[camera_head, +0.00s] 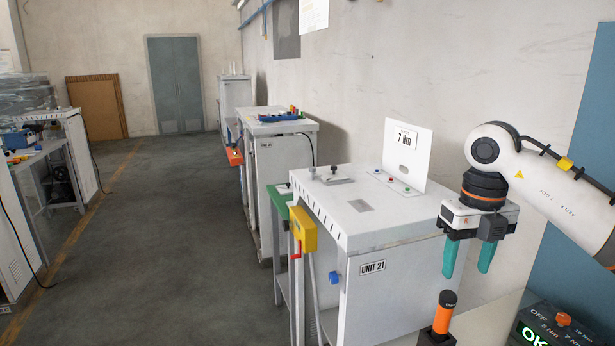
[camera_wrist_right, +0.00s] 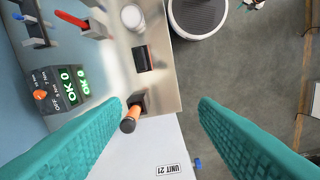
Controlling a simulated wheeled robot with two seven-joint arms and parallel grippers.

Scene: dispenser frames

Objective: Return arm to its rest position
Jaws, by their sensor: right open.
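My right arm (camera_head: 548,185) comes in from the right in the head view. My right gripper (camera_head: 467,258) hangs with its two teal fingers pointing down, beside the front corner of the white cabinet marked UNIT 21 (camera_head: 372,268). The fingers are wide apart with nothing between them, as the right wrist view (camera_wrist_right: 160,125) also shows. Below the gripper an orange and black tool (camera_head: 444,313) stands upright in a dark holder. It also shows between the fingers in the wrist view (camera_wrist_right: 131,119), lower down and apart from them. My left gripper is not in view.
A control box with a green OK display (camera_head: 533,336) stands at the lower right; it shows in the wrist view (camera_wrist_right: 66,88). A white 7 Nm sign (camera_head: 407,155) stands on the cabinet. More workbenches (camera_head: 285,127) stand behind. The grey floor (camera_head: 165,240) on the left is clear.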

